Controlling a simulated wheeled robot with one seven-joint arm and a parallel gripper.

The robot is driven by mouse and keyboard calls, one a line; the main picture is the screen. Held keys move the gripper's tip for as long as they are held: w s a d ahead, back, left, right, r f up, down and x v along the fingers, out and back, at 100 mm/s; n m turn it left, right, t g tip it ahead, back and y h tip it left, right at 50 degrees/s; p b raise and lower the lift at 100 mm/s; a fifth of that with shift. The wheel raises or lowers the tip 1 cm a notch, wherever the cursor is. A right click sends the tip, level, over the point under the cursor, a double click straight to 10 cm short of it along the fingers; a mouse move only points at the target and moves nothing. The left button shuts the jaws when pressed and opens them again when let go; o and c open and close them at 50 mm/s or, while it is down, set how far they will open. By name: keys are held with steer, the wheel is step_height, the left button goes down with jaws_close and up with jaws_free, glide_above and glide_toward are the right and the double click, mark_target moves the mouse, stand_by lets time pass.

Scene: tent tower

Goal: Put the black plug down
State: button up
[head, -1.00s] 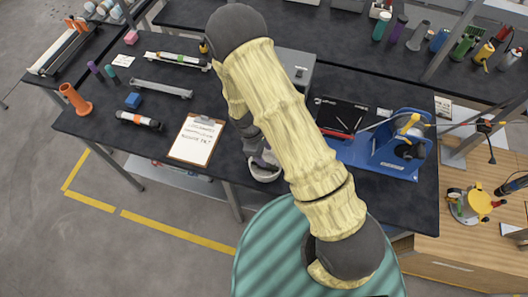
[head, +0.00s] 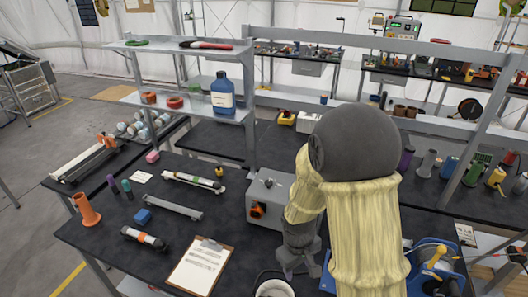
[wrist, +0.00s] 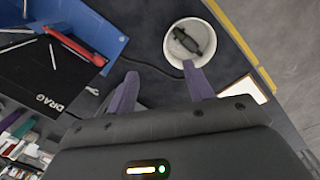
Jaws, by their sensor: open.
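A dark object that looks like the black plug (wrist: 186,41) lies inside a round white bowl (wrist: 169,48) in the wrist view. The bowl also shows at the bottom edge of the head view (head: 273,290), where its contents cannot be made out. My gripper (wrist: 160,90) is open, its two purple fingers apart with nothing between them. The bowl lies beyond the fingertips, nearer the right finger. In the head view my gripper (head: 298,265) hangs above the black table (head: 110,218), just beside the bowl, partly hidden by my arm.
A clipboard (head: 200,268) lies left of the bowl. A grey box (head: 262,205) stands behind my gripper. A blue fixture (head: 438,262) is to the right. A black panel marked DRAG (wrist: 45,75) and a thin dark cable (wrist: 150,66) show in the wrist view.

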steer(key=s+d+r+m+t+y+b, duration=0.1)
steer(key=s+d+r+m+t+b, duration=0.1)
steer(key=s+d+r+m, duration=0.4)
steer(key=shift+s+r+m+b, duration=0.2)
steer(key=shift+m+b, duration=0.1)
steer(key=shift+b, duration=0.5)
